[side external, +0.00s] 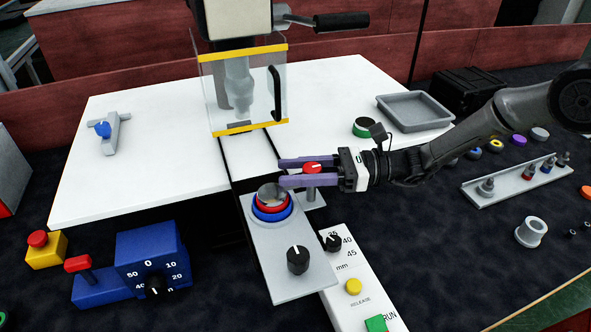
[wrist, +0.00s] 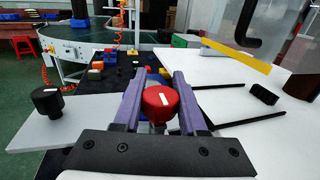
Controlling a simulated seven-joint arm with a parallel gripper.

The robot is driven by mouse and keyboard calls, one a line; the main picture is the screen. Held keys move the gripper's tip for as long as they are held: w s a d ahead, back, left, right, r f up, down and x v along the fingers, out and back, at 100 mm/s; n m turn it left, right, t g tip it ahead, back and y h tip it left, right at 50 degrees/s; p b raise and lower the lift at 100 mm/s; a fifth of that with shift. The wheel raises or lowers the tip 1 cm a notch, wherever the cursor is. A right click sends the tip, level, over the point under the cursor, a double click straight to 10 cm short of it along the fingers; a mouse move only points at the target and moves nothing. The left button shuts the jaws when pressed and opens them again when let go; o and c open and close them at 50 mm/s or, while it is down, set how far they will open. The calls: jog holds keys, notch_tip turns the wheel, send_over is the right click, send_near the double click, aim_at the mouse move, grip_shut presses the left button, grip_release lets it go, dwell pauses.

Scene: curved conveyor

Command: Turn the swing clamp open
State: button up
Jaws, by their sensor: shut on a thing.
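The swing clamp appears to be the red knob (side external: 312,167) with a white mark, on a grey post beside the grey fixture plate (side external: 285,250). In the wrist view the red knob (wrist: 160,103) sits between my purple fingers. My gripper (side external: 282,172) reaches in level from the right and is shut on the knob, with the fingertips extending past it. A silver disc (side external: 272,194) on red and blue rings lies on the plate just in front of the fingers. The clamp's arm is hidden, so its angle cannot be told.
A clear guard (side external: 243,90) with yellow edges stands behind the fingers. A black knob (side external: 298,260) rises from the plate's front. A white control panel (side external: 355,275) lies at front right, a blue dial box (side external: 150,262) at front left. The white table is mostly clear.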

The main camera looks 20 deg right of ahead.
grip_shut()
jog(key=shift+g, duration=0.3)
jog(key=n+g, duration=0.2)
jog(key=g, duration=0.2)
jog(key=s+n+g, duration=0.1)
jog(key=n+g, duration=0.2)
jog(key=g, duration=0.1)
jog(key=shift+s+n, duration=0.15)
jog(key=shift+n, duration=0.15)
jog(key=n+g+h, duration=0.1)
jog(key=g, duration=0.1)
jog(key=n+g+h, duration=0.1)
jog(key=n+g, duration=0.1)
jog(key=s+n+g, duration=0.1)
jog(key=g, duration=0.1)
jog(key=shift+s+d+n+g+h, duration=0.1)
jog(key=shift+d+n+g+h, duration=0.2)
jog(key=shift+h, duration=0.1)
jog(key=o, duration=1)
grip_release()
jog(key=shift+o, duration=0.2)
